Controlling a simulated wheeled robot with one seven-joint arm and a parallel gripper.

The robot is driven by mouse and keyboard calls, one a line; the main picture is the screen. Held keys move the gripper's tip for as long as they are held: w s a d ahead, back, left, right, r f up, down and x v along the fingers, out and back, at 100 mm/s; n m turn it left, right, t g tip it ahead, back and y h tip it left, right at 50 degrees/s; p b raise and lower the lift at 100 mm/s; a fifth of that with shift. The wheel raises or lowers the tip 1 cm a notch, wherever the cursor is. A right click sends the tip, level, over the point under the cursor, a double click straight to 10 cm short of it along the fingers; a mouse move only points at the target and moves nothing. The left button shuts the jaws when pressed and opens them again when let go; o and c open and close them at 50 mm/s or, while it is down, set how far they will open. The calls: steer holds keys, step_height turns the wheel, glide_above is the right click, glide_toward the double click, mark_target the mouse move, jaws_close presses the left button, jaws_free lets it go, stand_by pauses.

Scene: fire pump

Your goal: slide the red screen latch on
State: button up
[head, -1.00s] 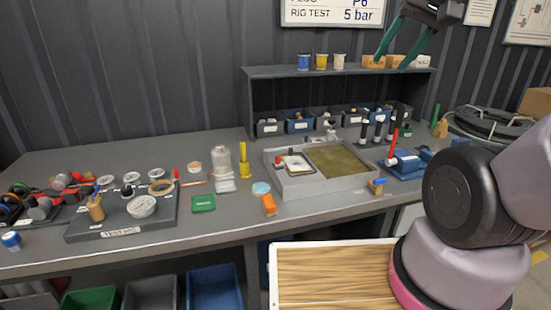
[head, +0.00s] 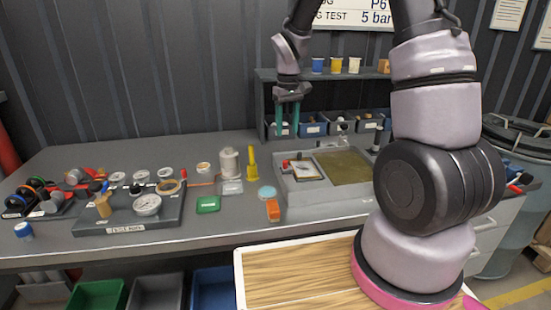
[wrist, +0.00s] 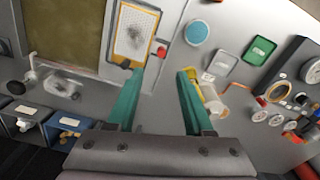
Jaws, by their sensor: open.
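The red screen latch shows as a small red knob (head: 285,164) at the left side of the grey tray, beside the screen. It also shows in the wrist view (wrist: 162,51), right of the screen's edge. The screen (head: 306,168) is a pale mesh panel; in the wrist view the screen (wrist: 132,33) has a yellow-orange border. My gripper (head: 288,130) points down with green fingers apart, above and behind the latch. In the wrist view my gripper (wrist: 162,75) is open and empty, with the red knob beyond the gap between its fingertips.
The grey tray (head: 290,205) holds an olive panel (head: 345,167) to the right of the screen. A shelf with bins (head: 312,128) stands behind.

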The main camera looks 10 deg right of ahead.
mark_target(285, 161)
steer(key=f, duration=1.1)
steer(key=shift+w+a+f, duration=0.1)
steer(key=shift+a+f, duration=0.05)
steer(key=shift+a, duration=0.05)
jaws_close()
stand_by(1.0)
